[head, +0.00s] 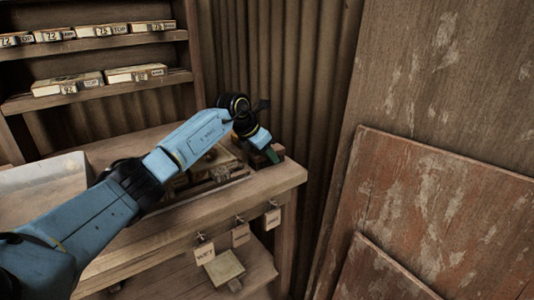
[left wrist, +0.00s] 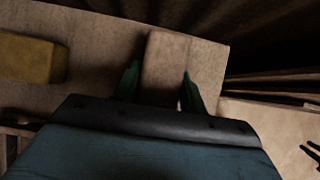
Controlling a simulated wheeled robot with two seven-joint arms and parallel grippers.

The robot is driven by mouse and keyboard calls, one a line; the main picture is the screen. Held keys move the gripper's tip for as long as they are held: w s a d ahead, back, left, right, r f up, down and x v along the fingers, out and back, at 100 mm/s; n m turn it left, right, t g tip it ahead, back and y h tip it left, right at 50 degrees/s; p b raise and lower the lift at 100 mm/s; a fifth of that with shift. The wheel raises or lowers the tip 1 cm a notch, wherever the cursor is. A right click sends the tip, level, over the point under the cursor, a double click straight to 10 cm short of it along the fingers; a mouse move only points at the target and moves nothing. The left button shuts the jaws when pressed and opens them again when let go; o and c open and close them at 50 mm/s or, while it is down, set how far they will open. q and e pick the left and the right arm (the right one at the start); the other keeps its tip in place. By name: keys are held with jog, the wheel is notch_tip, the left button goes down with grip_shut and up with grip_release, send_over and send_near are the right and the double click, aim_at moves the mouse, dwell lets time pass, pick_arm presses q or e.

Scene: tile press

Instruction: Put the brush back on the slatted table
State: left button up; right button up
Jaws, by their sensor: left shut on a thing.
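My left gripper (head: 268,152) is at the right end of the wooden bench, low over its top. In the left wrist view its two green fingers (left wrist: 158,88) are shut on a plain brown wooden block, which looks to be the brush (left wrist: 168,62). Its bristles are hidden. In the head view a small reddish-brown part of the brush (head: 277,150) shows beside the fingers. I cannot tell whether it touches the bench. A slatted wooden frame, likely the slatted table (head: 212,188), lies on the bench, partly hidden behind my arm.
The bench top (head: 280,178) has a bare right corner. A pale tray (head: 40,178) stands at its left. A yellowish block (left wrist: 32,58) lies left of the fingers. Labelled boxes (head: 68,84) fill the wall shelves. Tags (head: 204,252) hang from the front edge. Worn boards (head: 430,210) lean at right.

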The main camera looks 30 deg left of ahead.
pick_arm(q)
jog(key=o, duration=0.9)
jog(key=shift+f, duration=0.1)
jog(key=shift+o, duration=0.2)
jog(key=shift+s+r, duration=0.1)
jog(key=shift+r, duration=0.2)
jog(key=p+v, duration=0.3)
jog(key=v, duration=0.8)
jog(key=shift+a+r, duration=0.15)
jog(key=shift+r, duration=0.15)
pick_arm(e)
notch_tip(320, 180, down, 8)
jog(key=w+d, duration=0.1)
jog(key=d, duration=0.1)
jog(key=shift+d+h, duration=0.2)
jog(key=shift+h, duration=0.1)
pick_arm(q)
jog(key=shift+s, duration=0.15)
